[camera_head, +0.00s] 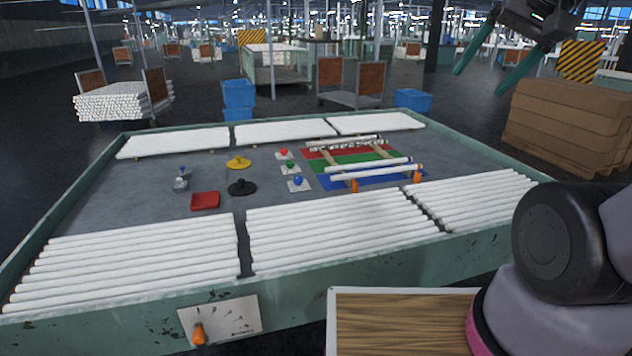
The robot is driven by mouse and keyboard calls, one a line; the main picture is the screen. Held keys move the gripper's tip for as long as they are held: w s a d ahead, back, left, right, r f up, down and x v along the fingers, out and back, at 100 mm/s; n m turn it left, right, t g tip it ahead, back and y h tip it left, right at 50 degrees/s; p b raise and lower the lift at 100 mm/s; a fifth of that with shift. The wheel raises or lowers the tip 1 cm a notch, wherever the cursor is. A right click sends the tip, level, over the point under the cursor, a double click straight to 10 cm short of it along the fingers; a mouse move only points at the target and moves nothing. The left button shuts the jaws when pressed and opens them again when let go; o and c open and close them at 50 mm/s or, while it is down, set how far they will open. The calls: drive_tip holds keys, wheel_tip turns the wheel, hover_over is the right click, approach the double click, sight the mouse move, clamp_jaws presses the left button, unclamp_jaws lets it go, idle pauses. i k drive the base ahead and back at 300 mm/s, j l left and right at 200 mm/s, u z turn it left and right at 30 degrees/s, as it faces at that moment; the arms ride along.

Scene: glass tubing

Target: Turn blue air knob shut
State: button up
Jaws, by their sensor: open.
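A round blue knob (298,181) sits on a small white plate on the table, in line with a green knob (290,164) and a red knob (283,152), each on its own plate. The direction the blue knob is turned is too small to tell. My gripper (479,83) is at the top right, with its two green fingers apart and empty. It is raised and well away from the blue knob, which nothing touches.
White tubes (340,230) lie in rows along the table's front and back. Red, green and blue strips with tubes on supports lie right of the knobs. A red tray (205,201), a black disc (242,187) and a yellow disc (238,162) stand left. Boxes (565,125) stand at right.

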sight(298, 179)
drive_tip(key=i+u, duration=0.15)
drive_tip(key=u, duration=0.25)
drive_tip(key=i+u, duration=0.15)
drive_tip(key=u, duration=0.2)
drive_tip(key=i+l+u, duration=0.15)
drive_tip(key=u, duration=0.25)
